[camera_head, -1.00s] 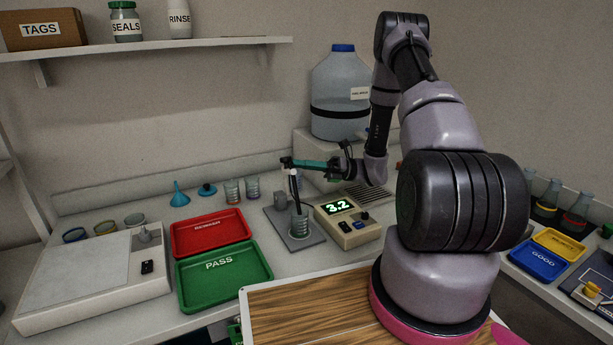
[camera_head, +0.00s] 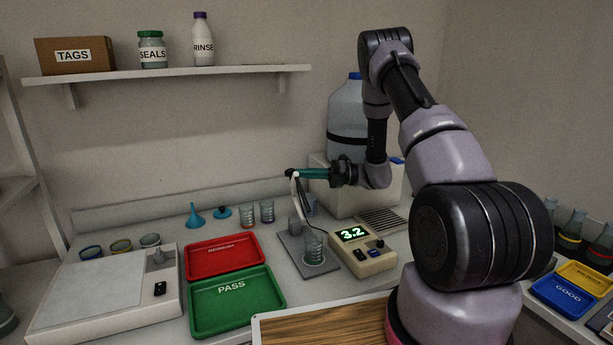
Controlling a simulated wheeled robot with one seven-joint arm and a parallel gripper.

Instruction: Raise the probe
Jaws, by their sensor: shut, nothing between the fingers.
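The probe (camera_head: 299,200) shows as a thin pale rod with dark cable lines beside it, running from below my gripper toward a clear beaker (camera_head: 314,247). I cannot tell whether its lower tip is inside the beaker. The beaker stands on the grey plate of a stand (camera_head: 292,246), next to a beige meter (camera_head: 360,251) reading 3.2. My gripper (camera_head: 291,174), teal with a dark tip, points left at the height of the probe's top. It is shut with nothing held. Whether it touches the probe is unclear.
A red tray (camera_head: 222,256) and a green PASS tray (camera_head: 236,300) lie left of the stand. Small cups (camera_head: 267,211) and a blue funnel (camera_head: 194,216) stand behind. A large bottle (camera_head: 345,115) stands on a white box behind my arm. A wooden board (camera_head: 330,328) is in front.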

